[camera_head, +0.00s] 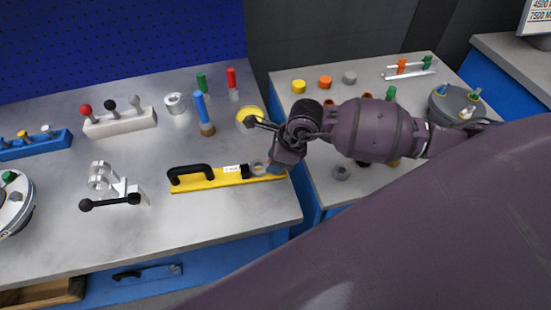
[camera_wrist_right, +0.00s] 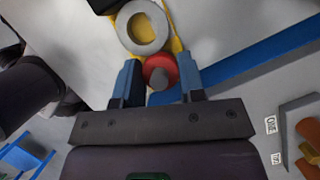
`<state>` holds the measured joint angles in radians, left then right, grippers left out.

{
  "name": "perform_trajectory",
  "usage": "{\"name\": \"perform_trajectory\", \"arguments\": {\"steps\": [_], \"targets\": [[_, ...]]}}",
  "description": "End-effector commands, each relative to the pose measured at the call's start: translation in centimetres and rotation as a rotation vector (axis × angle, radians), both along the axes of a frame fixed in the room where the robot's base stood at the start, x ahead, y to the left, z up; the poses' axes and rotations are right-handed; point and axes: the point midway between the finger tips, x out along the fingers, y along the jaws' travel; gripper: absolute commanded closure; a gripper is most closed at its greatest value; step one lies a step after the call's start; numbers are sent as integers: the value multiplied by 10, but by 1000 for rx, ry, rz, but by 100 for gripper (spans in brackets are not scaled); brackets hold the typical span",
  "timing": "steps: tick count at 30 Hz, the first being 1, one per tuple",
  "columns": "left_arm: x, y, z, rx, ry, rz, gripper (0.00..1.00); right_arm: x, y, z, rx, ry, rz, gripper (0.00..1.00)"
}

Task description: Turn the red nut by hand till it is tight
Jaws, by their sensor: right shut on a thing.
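The red nut (camera_wrist_right: 160,72) shows in the right wrist view with a grey stud end (camera_wrist_right: 157,84) in its middle. My right gripper (camera_wrist_right: 159,80) has one blue-grey finger on each side of it and is shut on it. In the head view the right gripper (camera_head: 281,166) is at the right end of the yellow tool (camera_head: 210,183), which has a black handle (camera_head: 190,174). The nut is hidden there by the gripper. A grey ring (camera_wrist_right: 142,28) on the yellow body lies just beyond the nut. My left gripper is not in view.
A yellow round piece (camera_head: 249,117) and a blue-handled piece (camera_head: 201,110) stand behind the tool. A grey bracket with a black bar (camera_head: 110,203) stands to its left. A gap separates this table from the right one, which holds several coloured parts. The front tabletop is clear.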

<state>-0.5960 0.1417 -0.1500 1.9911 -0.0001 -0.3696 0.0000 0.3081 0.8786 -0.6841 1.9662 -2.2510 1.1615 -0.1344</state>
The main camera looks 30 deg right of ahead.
Motion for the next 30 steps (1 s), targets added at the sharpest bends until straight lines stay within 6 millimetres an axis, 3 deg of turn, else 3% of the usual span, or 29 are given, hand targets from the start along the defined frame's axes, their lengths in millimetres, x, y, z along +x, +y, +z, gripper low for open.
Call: {"name": "perform_trajectory", "arguments": {"steps": [2, 3, 7, 19, 30], "targets": [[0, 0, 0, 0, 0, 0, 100, 1, 1, 1, 2, -3, 1, 87], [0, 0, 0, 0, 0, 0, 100, 1, 1, 1, 2, -3, 1, 57], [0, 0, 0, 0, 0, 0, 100, 0, 0, 1, 1, -1, 1, 37], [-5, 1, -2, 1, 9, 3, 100, -1, -2, 7, -1, -1, 1, 37], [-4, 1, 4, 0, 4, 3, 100, -15, -22, 64, -1, -3, 1, 37]]}}
